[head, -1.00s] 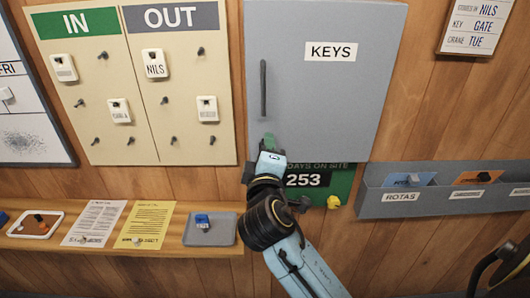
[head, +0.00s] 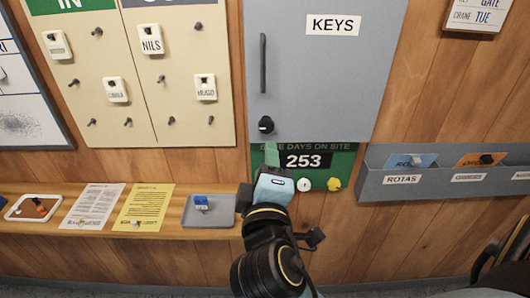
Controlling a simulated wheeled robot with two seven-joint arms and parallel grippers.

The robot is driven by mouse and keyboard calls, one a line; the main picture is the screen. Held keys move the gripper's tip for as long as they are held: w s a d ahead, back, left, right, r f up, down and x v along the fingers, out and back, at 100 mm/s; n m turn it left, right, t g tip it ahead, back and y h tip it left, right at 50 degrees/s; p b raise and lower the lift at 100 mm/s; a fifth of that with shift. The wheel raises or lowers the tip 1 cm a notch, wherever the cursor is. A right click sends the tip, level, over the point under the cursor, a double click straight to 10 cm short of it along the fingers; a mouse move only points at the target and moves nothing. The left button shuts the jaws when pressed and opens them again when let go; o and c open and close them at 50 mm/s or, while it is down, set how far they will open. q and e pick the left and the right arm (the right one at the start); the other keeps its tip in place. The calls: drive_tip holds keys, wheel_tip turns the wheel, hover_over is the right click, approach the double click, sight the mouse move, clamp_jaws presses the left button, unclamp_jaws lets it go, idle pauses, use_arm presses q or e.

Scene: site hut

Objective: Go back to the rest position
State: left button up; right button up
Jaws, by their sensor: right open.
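My right gripper (head: 272,158) is in front of the lower left of the green days-on-site board (head: 345,160), which reads 253. It is open, and I see nothing held between its fingers. It is below the grey key cabinet (head: 315,75) labelled KEYS, apart from the cabinet's black knob (head: 266,125). The cabinet door is closed. My right wrist hides part of the board. My left gripper is not in view.
A shelf (head: 165,215) at left holds papers, a white tray (head: 32,207) and a grey tray (head: 208,218). The IN/OUT tag board (head: 180,110) hangs above. A grey rotas rack (head: 400,190) is on the right wall.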

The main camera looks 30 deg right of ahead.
drive_tip(key=shift+v, duration=0.85)
drive_tip(key=w+a+f+n+g+y+b, duration=0.1)
drive_tip(key=w+a+f+n+y, duration=0.15)
drive_tip(key=f, duration=0.75)
drive_tip(key=w+a+f+n+y+b, duration=0.15)
drive_tip(key=a+f+y, duration=0.25)
drive_tip(key=f, duration=0.7)
wheel_tip(320, 180, down, 19)
drive_tip(key=s+a+g+y, duration=0.2)
drive_tip(key=s+g, duration=0.1)
drive_tip(key=g, duration=0.1)
drive_tip(key=s+d+f+m+g+y+b, duration=0.1)
drive_tip(key=s+d+f+m+g, duration=0.15)
drive_tip(key=s+f, duration=0.6)
drive_tip(key=s+d+f+m+g, duration=0.25)
drive_tip(key=s+f, duration=0.35)
drive_tip(key=f, duration=0.6)
drive_tip(key=s+d+f+m+g, duration=0.2)
drive_tip(key=s+d+f, duration=0.1)
drive_tip(key=s, duration=0.6)
drive_tip(key=s+d+f+m+g+b, duration=0.1)
drive_tip(key=s+d+f+m+g, duration=0.1)
drive_tip(key=s+f, duration=0.4)
drive_tip(key=s+d+m, duration=0.1)
drive_tip(key=s+d, duration=0.1)
drive_tip(key=s, duration=0.2)
drive_tip(key=shift+f, duration=0.2)
